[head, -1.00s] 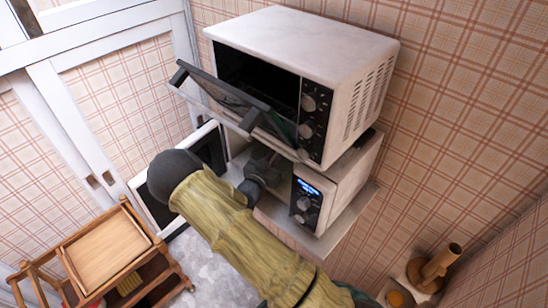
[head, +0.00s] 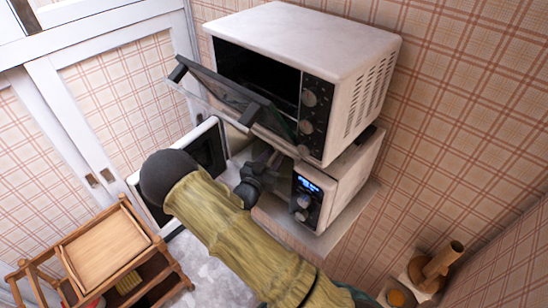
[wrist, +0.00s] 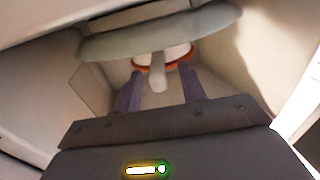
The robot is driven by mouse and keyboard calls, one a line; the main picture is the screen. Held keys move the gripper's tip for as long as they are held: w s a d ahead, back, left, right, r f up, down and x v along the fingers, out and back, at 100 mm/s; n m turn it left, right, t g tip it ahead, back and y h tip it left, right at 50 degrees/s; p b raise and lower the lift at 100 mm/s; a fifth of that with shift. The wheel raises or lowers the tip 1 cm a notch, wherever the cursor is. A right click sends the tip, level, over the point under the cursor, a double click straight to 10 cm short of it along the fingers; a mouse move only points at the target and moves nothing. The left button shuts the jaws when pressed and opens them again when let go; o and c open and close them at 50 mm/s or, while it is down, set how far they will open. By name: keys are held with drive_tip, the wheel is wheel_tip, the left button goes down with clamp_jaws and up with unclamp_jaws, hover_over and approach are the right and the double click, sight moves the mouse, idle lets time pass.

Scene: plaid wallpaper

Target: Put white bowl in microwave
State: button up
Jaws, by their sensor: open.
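The lower microwave (head: 345,190) is white, with a lit blue display, and its door (head: 206,150) stands open to the left. My gripper (head: 272,160) reaches into its front opening, partly hidden under the upper oven's door. In the wrist view my two fingers (wrist: 160,90) are apart. Just beyond them is a white rounded thing with an orange rim, seemingly the white bowl (wrist: 178,52), against a pale grey disc (wrist: 110,45), perhaps the turntable. A short grey stub partly covers the bowl. The fingers appear clear of the bowl. The bowl is hidden in the head view.
A white oven (head: 310,40) stands on the microwave, its dark door (head: 230,100) hanging open just above my gripper. A wooden cart (head: 105,250) stands at the lower left. A wooden holder (head: 437,262) is at the lower right. Pale cavity walls lie close around my fingers.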

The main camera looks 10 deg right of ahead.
drive_tip(key=b+v, duration=0.5)
drive_tip(key=v, duration=1)
drive_tip(key=shift+s+a, duration=0.1)
drive_tip(key=shift+s, duration=0.15)
